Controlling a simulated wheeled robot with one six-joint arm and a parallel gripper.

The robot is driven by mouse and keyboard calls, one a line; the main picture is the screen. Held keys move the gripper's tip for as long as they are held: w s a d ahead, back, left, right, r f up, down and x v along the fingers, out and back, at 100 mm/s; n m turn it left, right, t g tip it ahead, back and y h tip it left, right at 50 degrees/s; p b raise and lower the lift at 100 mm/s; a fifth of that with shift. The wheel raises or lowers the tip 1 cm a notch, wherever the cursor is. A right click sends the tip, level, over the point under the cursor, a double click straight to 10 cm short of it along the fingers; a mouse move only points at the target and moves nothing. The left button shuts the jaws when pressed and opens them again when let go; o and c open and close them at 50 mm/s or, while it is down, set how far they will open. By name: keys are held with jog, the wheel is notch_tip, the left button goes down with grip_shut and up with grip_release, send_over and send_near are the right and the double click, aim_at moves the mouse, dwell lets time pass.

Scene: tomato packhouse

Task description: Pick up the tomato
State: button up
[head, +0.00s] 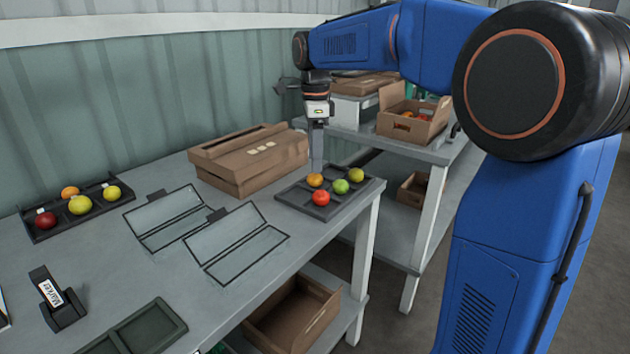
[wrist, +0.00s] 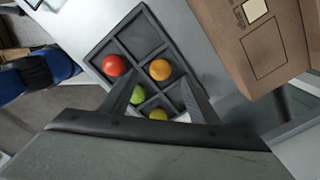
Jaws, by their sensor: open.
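A dark divided tray (head: 292,197) near the table's far right edge holds a red tomato (head: 320,198), an orange tomato (head: 314,180), a green tomato (head: 341,186) and a yellow tomato (head: 356,175). In the wrist view, the red (wrist: 114,65), orange (wrist: 160,69), green (wrist: 138,94) and yellow (wrist: 157,114) tomatoes sit in separate compartments of the tray (wrist: 140,38). My gripper (head: 316,165) points down over the tray's back side, near the orange tomato. It is open and empty; its fingers (wrist: 157,85) appear spread either side of the green and yellow tomatoes in the wrist view.
A closed cardboard box (head: 250,160) stands left of the tray, close to my gripper; it also shows in the wrist view (wrist: 265,45). Another tray (head: 100,207) with several tomatoes is at the far left. Two outlined panels (head: 235,240) lie between. A marker holder (head: 60,305) stands in front.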

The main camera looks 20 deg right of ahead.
aim_at(315, 180)
notch_tip(315, 180, down, 5)
jog(key=shift+r, duration=0.1)
dwell(0.3)
jog(key=c, duration=0.9)
